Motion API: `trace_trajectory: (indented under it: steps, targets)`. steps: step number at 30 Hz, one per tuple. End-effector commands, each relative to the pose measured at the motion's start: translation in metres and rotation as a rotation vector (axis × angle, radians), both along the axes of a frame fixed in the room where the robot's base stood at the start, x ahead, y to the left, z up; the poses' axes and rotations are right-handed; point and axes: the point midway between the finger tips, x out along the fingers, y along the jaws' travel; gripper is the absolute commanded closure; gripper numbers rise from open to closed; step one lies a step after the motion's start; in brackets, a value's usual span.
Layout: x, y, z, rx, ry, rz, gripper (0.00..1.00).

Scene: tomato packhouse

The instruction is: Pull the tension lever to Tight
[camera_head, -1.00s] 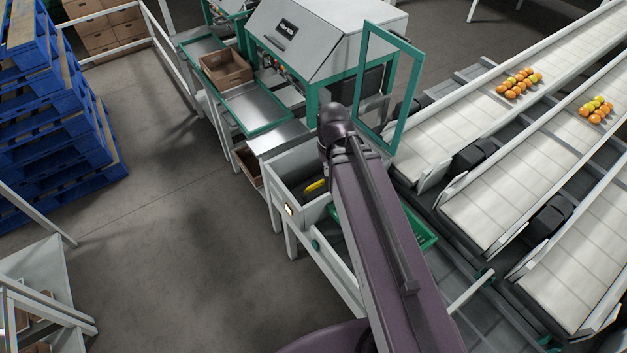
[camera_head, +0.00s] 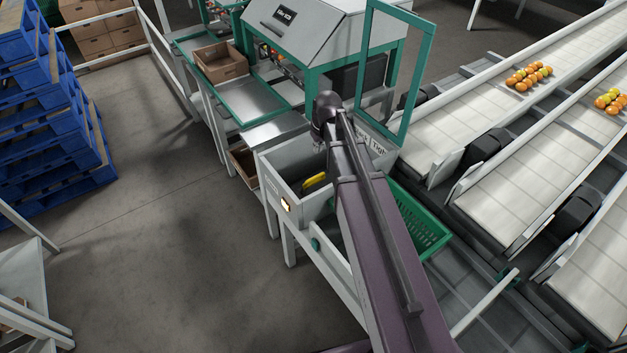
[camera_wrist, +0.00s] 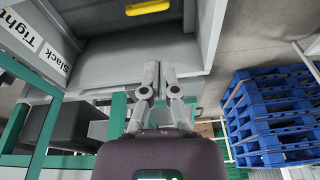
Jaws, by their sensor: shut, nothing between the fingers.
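A yellow handle (camera_head: 314,180) lies inside an open-topped grey box (camera_head: 298,215), which I take to be the tension lever's handle. It also shows at the top edge of the wrist view (camera_wrist: 148,7), partly cut off. White labels reading Tight (camera_wrist: 20,30) and Slack (camera_wrist: 53,57) are on the box's wall in the wrist view. The Tight label (camera_head: 378,147) also shows beside my arm in the head view. My gripper (camera_wrist: 158,72) is shut and empty, apart from the yellow handle.
A green upright frame (camera_head: 400,85) and a grey machine (camera_head: 330,35) stand behind the box. A green crate (camera_head: 425,235) and conveyors with tomatoes (camera_head: 528,77) are on the right. Blue pallets (camera_head: 60,130) stand at left. The floor (camera_head: 150,220) between is clear.

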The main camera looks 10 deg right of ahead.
Motion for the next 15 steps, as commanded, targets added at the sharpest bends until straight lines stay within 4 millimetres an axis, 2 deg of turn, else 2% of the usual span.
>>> trace_trajectory:
  steps: [1, 6, 15]
  targets:
    - [0.014, -0.001, -0.018, 0.001, -0.011, 0.013, 1.0]
    - [0.041, -0.001, -0.043, 0.005, -0.049, 0.056, 1.0]
    - [0.068, -0.002, -0.063, 0.004, -0.088, 0.101, 1.0]
